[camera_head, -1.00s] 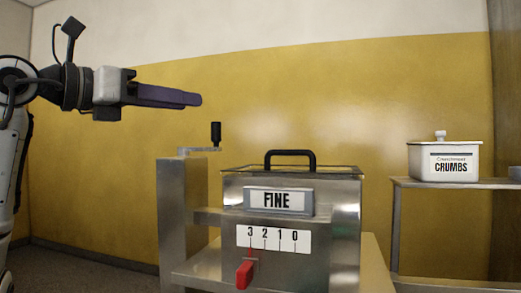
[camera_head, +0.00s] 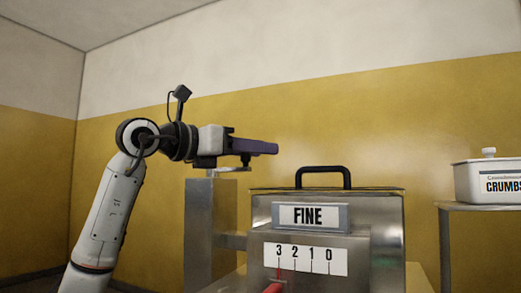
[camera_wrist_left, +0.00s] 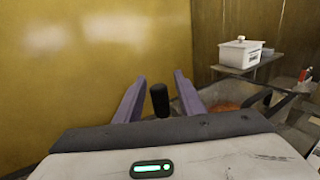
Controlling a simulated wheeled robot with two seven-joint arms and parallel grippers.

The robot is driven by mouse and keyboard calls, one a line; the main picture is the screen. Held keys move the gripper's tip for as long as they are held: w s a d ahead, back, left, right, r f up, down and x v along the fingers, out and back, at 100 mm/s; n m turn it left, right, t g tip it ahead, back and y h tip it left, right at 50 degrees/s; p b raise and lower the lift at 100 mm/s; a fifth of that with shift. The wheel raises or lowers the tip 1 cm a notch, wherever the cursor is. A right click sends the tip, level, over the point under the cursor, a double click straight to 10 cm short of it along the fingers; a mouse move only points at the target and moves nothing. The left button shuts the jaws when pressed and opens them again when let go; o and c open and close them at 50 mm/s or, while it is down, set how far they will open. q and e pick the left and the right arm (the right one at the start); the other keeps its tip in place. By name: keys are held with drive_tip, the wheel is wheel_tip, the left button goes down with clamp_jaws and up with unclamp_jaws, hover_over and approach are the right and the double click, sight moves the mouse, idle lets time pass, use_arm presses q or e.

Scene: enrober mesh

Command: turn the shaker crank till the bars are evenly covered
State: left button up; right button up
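In the left wrist view the black crank handle (camera_wrist_left: 159,100) stands upright between the purple fingers, with gaps on both sides. My left gripper (camera_head: 264,147) is open; its fingers also show in the wrist view (camera_wrist_left: 158,97). The bars are out of view. My right gripper is not in view.
A red lever (camera_head: 273,288) shows below the 3, cut off by the picture's edge. A black lid handle (camera_head: 323,170) rises from the box top. A white CRUMBS container (camera_head: 495,182) stands on a shelf at right. A grey post (camera_head: 211,235) stands under the crank.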

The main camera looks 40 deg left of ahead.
use_arm(q)
drive_tip(key=shift+w, duration=0.55)
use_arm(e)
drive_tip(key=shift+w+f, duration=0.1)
